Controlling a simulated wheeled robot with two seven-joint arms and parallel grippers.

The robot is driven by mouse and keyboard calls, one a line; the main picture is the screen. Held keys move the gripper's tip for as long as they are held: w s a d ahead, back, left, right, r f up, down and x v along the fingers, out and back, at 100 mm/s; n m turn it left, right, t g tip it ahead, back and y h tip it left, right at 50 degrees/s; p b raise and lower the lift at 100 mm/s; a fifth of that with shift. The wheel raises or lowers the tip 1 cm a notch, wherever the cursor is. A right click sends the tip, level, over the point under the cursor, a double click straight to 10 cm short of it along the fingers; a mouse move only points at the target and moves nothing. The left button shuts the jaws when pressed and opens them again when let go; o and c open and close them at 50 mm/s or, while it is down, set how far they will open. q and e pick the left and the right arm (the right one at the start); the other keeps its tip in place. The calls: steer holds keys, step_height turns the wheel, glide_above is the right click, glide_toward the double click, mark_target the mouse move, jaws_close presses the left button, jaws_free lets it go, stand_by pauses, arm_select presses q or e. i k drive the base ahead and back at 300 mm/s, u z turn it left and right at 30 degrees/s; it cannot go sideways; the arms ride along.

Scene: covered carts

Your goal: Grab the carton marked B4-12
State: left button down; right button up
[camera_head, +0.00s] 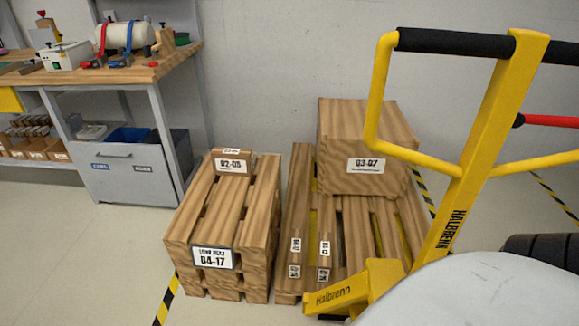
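I cannot read B4-12 on any label here. A wooden box (367,128) with a label that looks like 03-07 sits on a slatted wooden pallet (347,225). Left of it, a slatted wooden stack (222,215) carries a large label that looks like 04-17. A small block (231,166) on its far end has a label like 02-05. Small labels on the pallet's front slats (325,248) are too small to read surely. Neither of my grippers is in view.
A yellow hand truck (480,130) marked Halbrenn stands at the right, partly in front of the pallet. A workbench (130,75) with tools and a grey bin unit (125,175) stands at the left. The floor (90,260) at lower left is clear.

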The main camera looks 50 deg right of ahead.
mark_target(324, 262)
steer(key=z, duration=0.35)
steer(key=i, duration=1.2)
steer(key=z, duration=0.75)
